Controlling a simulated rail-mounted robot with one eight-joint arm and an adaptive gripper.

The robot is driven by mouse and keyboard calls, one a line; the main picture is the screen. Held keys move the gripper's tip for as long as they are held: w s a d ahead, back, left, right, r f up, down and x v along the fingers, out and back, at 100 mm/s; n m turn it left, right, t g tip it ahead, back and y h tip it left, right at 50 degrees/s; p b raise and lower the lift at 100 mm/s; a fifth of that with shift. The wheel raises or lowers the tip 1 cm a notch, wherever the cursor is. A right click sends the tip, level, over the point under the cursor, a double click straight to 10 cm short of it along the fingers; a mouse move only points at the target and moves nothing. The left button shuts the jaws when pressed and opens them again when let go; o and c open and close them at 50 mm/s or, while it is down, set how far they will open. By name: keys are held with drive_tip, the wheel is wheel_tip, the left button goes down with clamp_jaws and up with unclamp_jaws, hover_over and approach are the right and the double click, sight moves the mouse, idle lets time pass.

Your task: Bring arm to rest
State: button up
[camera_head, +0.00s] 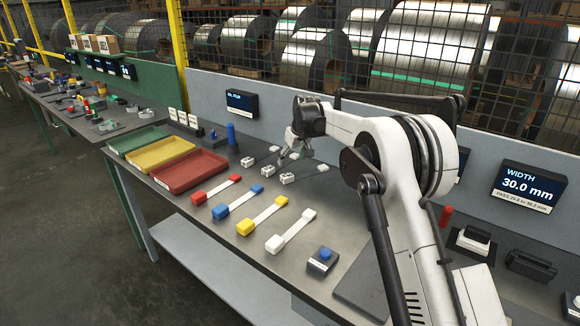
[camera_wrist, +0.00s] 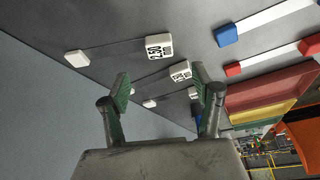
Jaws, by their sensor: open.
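My gripper (camera_head: 295,150) hangs over the back part of the grey workbench (camera_head: 235,258), beyond the row of coloured-handled pieces. In the wrist view its two green-padded fingers (camera_wrist: 165,92) are spread apart with nothing held between them. Behind and below them lie dark thin strips with white end blocks. In the head view, white blocks (camera_head: 287,178) lie under and beside the gripper. Whether the fingertips touch anything cannot be told.
A red tray (camera_head: 190,172), yellow tray and green tray stand at left. Red, blue, yellow and white-ended strips (camera_head: 290,231) lie along the front. A blue cylinder (camera_head: 231,134), grey back panel and width display (camera_head: 529,186) stand behind.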

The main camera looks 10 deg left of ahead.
drive_tip(key=shift+s+d+r, duration=0.15)
drive_tip(key=shift+r, duration=0.35)
drive_tip(key=s+d+r+m+t+h, duration=0.1)
drive_tip(key=s+d+r+m, duration=0.1)
drive_tip(key=s+d+r, duration=0.85)
drive_tip(key=s+d+r+m+t, duration=0.1)
drive_tip(key=s+d+r, duration=0.7)
drive_tip(key=s, duration=0.5)
drive_tip(key=s+d+m, duration=0.1)
drive_tip(key=s+d, duration=0.2)
drive_tip(key=s, duration=0.5)
drive_tip(key=s+d+m, duration=0.1)
drive_tip(key=s+d, duration=0.3)
drive_tip(key=s, duration=0.4)
drive_tip(key=s+d+f+m, duration=0.1)
drive_tip(key=s+d+f, duration=0.1)
drive_tip(key=s+f, duration=0.3)
drive_tip(key=s+d+f+m+t+h, duration=0.1)
drive_tip(key=s+f, duration=0.3)
drive_tip(key=s, duration=0.7)
drive_tip(key=shift+s+d+f+h, duration=0.3)
drive_tip(key=shift+s+d+f, duration=0.1)
drive_tip(key=shift+d, duration=0.3)
